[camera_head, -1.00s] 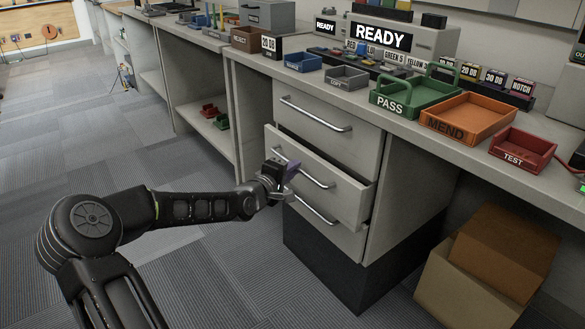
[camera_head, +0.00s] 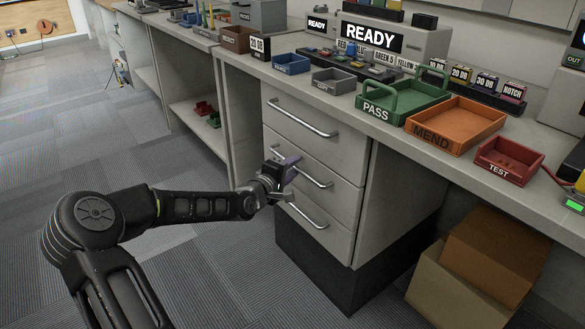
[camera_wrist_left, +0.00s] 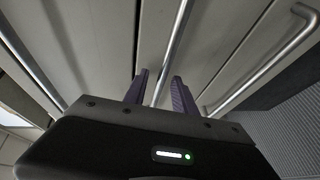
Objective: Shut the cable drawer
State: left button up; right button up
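The middle drawer (camera_head: 338,202) of the grey cabinet under the bench looks flush with the drawers above and below it, with no clear gap showing. No label naming it as the cable drawer is legible. My left gripper (camera_head: 289,168) is at the left part of its bar handle (camera_head: 320,182). In the left wrist view, the two purple fingers (camera_wrist_left: 160,84) stand apart with the handle bar (camera_wrist_left: 171,50) running between them. They look open around the bar, not clamped on it. The drawer's contents are hidden. My right gripper is not in view.
The top drawer (camera_head: 300,122) and bottom drawer (camera_head: 318,228) look shut. A cardboard box (camera_head: 450,290) stands on the floor to the right. Trays, including a green PASS tray (camera_head: 385,112), stand on the bench top.

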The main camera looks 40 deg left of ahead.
pick_arm(q)
jog(key=s+r+p, duration=0.1)
jog(key=s+p, duration=0.3)
jog(key=s, duration=0.3)
jog(key=shift+s+d+r, duration=0.15)
jog(key=shift+s+d, duration=0.15)
jog(key=shift+d, duration=0.15)
